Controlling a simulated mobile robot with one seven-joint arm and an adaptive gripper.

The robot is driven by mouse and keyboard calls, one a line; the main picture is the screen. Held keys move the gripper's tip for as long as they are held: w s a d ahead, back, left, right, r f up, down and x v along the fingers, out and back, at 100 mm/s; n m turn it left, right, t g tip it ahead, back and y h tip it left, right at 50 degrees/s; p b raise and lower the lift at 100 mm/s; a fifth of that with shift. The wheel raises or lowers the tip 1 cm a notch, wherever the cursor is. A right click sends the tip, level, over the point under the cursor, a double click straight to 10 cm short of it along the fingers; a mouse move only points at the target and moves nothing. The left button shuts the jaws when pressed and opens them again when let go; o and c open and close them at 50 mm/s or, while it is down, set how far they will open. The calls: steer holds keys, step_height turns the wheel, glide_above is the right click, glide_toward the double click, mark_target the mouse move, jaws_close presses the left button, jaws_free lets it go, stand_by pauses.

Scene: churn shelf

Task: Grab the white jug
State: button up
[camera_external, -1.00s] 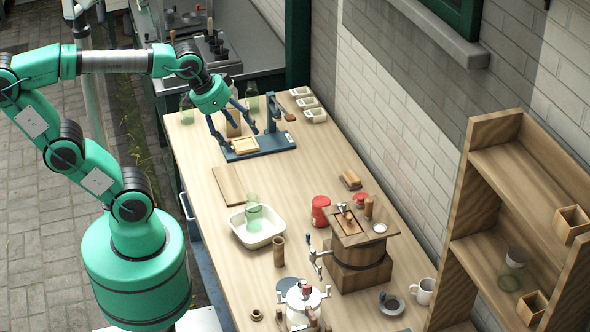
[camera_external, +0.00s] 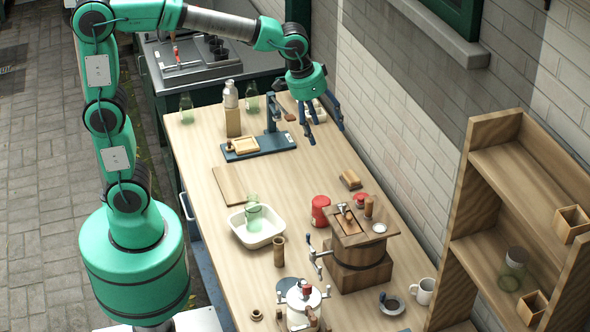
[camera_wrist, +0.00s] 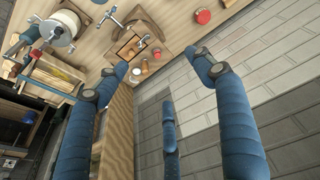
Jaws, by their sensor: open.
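A small white jug (camera_external: 422,291) with a handle stands upright on the wooden table at the lower right, beside the wooden shelf unit. I cannot make it out for sure in the wrist view. My gripper (camera_external: 322,122) is open and empty, high over the far right side of the table near the brick wall. It is well apart from the jug. In the wrist view its blue fingers (camera_wrist: 160,85) are spread, with nothing between them.
A wooden churn box (camera_external: 360,240) with a crank stands left of the jug. A white pot (camera_external: 303,300) with red knob, a red canister (camera_external: 320,210) and a white basin (camera_external: 270,238) are nearby. The shelf unit (camera_external: 483,195) rises at the right. The brick wall (camera_external: 400,120) bounds the table.

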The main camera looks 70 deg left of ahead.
steer(key=w+d+f+p, duration=0.2)
steer(key=w+d+f, duration=0.1)
steer(key=w+d, duration=0.5)
steer(key=g+p, duration=0.3)
steer(key=p, duration=0.1)
glide_above(422, 291)
steer(key=w, duration=0.2)
step_height(422, 291, down, 27)
steer(key=shift+w+a+n+y, duration=0.15)
steer(key=shift+a+n+y, duration=0.15)
steer(key=shift+a+n, duration=0.1)
steer(key=shift+f, duration=0.2)
step_height(422, 291, down, 8)
steer(key=shift+f, duration=0.2)
